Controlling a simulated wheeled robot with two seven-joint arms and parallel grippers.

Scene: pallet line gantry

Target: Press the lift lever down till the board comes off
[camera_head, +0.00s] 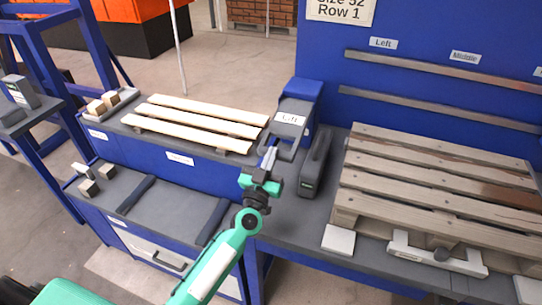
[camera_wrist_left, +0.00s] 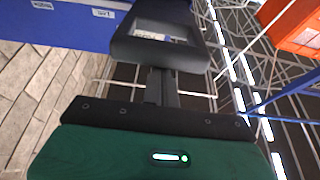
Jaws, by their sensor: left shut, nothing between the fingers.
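The lift unit (camera_head: 297,103) is a blue and grey block with a "Lift" label, standing at the middle back of the bench. Its grey lever handle (camera_head: 286,134) sticks out at the front. In the left wrist view the handle (camera_wrist_left: 160,50) is a dark loop just beyond my fingers. My left gripper (camera_head: 269,156) is shut and empty, with its tips at the handle; I cannot tell whether they touch. The shut fingers also show in the left wrist view (camera_wrist_left: 162,86). A grey wooden pallet (camera_head: 440,175) of several boards lies at right. My right gripper is not in view.
Pale slats (camera_head: 195,122) lie on the left bench, with small wooden blocks (camera_head: 88,188) nearby. A white bracket (camera_head: 437,253) sits at the pallet's front. A blue panel (camera_head: 430,60) rises behind.

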